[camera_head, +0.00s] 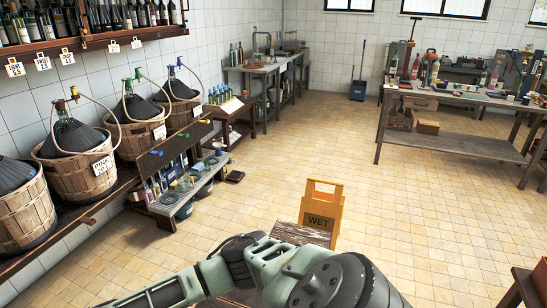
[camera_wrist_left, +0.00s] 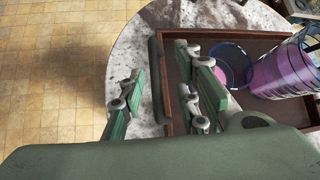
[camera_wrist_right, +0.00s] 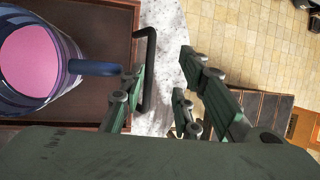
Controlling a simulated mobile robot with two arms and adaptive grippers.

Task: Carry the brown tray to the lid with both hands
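The brown tray (camera_wrist_left: 225,35) lies on a round, mottled white table in the left wrist view and also shows in the right wrist view (camera_wrist_right: 108,25). Its left-hand dark handle (camera_wrist_left: 157,85) stands between the parted fingers of my left gripper (camera_wrist_left: 161,62). In the right wrist view, the other black handle (camera_wrist_right: 150,75) lies between the parted fingers of my right gripper (camera_wrist_right: 162,62). Both grippers look open, with gaps beside the handles. A striped jug (camera_wrist_right: 40,60) with pink liquid stands on the tray. I cannot make out a lid for certain.
A slatted wooden top (camera_head: 300,234) is partly hidden behind my arm, beside a yellow wet-floor sign (camera_head: 321,205). Demijohn baskets (camera_head: 75,160) line the left shelf. A workbench (camera_head: 450,148) stands at the right.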

